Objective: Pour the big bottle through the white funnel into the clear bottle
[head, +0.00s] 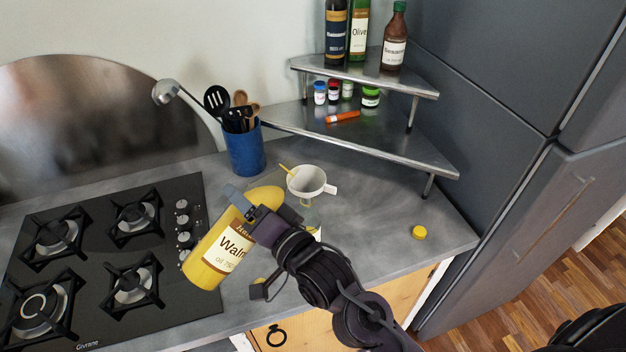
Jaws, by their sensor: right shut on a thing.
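The big bottle (209,262), yellow with a white walnut oil label, is tilted, its top leaning up and right toward the funnel. My right gripper (248,240) is shut on its body. The white funnel (309,184) stands right of the bottle's top, its mouth facing up. A thin yellow streak (287,170) shows at the funnel's left rim; I cannot tell whether it is flowing oil. The clear bottle (307,203) is under the funnel, only a small part showing; my right gripper and arm hide most of it. My left gripper is not in view.
A black gas hob (187,308) lies left, and a blue utensil pot (245,150) stands behind. A metal corner shelf (362,137) with bottles and jars is at the back right. A yellow cap (419,232) lies on the counter's right, with clear counter around it.

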